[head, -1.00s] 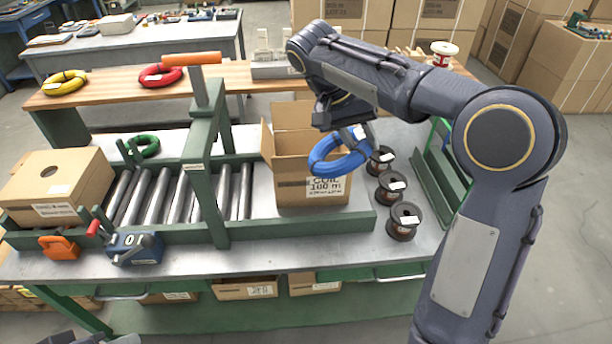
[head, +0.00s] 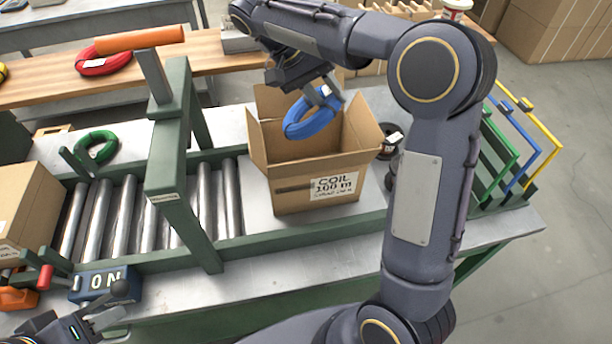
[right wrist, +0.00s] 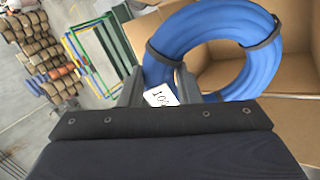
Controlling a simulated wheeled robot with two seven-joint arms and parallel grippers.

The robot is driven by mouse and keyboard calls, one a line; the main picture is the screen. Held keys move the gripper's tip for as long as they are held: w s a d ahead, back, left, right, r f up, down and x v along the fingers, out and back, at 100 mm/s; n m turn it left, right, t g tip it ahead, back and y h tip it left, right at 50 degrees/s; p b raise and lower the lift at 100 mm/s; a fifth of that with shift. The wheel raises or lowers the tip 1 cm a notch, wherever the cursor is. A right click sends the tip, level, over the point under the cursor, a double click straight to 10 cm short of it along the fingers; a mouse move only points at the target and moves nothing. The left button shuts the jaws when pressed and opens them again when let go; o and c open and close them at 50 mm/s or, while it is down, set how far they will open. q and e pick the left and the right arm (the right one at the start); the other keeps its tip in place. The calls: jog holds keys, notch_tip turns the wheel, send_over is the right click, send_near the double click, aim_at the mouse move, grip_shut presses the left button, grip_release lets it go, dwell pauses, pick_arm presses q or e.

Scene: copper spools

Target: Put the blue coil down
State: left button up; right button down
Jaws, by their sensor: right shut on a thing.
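The blue coil (head: 308,119) hangs from my right gripper (head: 326,95) over the open top of a cardboard box (head: 290,194) marked COIL 100 m. Its lower edge appears at or just inside the opening; the exact depth is unclear. In the right wrist view, my right gripper (right wrist: 160,92) is shut on the blue coil (right wrist: 262,68), with a white tag at the fingers and box cardboard behind the ring. My left gripper (head: 95,322) is at the lower left corner, partly cut off, away from the coil; its jaw opening is unclear.
The box stands at the end of a roller conveyor (head: 205,200) under a green frame (head: 172,165). A green coil (head: 97,147) and red coil (head: 104,60) lie farther back. Coloured racks (head: 515,150) stand further right.

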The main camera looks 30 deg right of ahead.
jog(key=shift+s+a+r, duration=0.1)
jog(key=shift+s, duration=0.1)
notch_tip(320, 180, down, 18)
jog(key=p, duration=0.1)
dwell(0.4)
jog(key=c, duration=1.1)
grip_release()
jog(key=shift+o, duration=0.2)
